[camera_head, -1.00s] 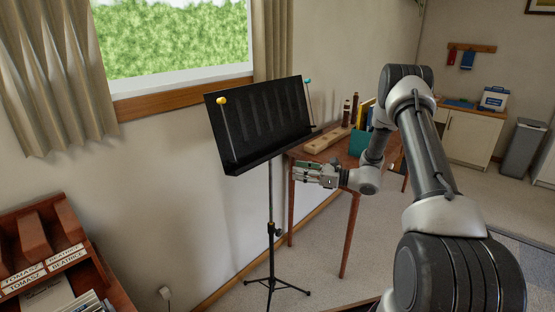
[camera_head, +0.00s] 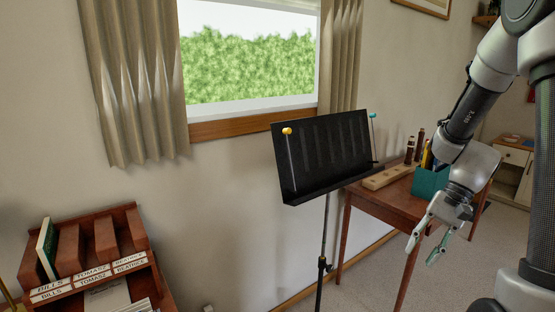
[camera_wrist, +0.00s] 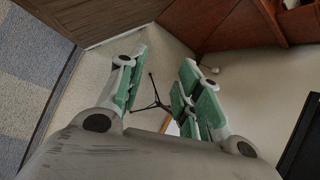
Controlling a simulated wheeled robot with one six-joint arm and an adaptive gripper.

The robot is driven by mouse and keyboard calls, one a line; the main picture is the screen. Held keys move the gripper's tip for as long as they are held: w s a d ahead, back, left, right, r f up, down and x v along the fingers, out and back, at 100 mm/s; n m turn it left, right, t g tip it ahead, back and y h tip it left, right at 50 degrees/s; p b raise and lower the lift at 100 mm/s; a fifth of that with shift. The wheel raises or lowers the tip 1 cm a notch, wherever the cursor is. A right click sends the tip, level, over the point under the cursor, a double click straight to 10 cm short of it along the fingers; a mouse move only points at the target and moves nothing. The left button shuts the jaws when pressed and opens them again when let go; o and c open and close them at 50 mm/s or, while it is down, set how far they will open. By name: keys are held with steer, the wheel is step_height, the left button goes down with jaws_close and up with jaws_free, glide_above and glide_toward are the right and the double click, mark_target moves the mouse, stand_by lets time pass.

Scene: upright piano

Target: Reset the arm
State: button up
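My gripper (camera_head: 425,240) hangs at the right in the head view, fingers pointing down and left, in front of the small wooden table. In the wrist view my gripper (camera_wrist: 160,95) has its green-padded fingers spread wide apart with nothing between them; the floor and the music stand's tripod foot (camera_wrist: 150,100) show beyond. My arm (camera_head: 475,110) reaches down from the upper right of the head view.
A black music stand (camera_head: 325,150) with a yellow and a teal clip stands left of my gripper. The wooden table (camera_head: 385,207) holds a teal box (camera_head: 428,183) and a wooden block (camera_head: 388,177). A labelled wooden rack (camera_head: 95,250) is at lower left. Floor below my gripper is clear.

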steer(key=s+d+r+n+t+h, duration=0.1)
steer(key=s+r+n+t+h, duration=0.2)
steer(key=s+r, duration=0.2)
steer(key=s+d+r+n+t+h, duration=0.1)
steer(key=s+r+n+t+h, duration=0.1)
steer(key=s+r, duration=0.4)
step_height(320, 180, up, 6)
steer(key=shift+f+n+t+h, duration=0.1)
steer(key=shift+n+t+h, duration=0.3)
steer(key=shift+n+t, duration=0.65)
steer(key=shift+g, duration=0.25)
stand_by(1.2)
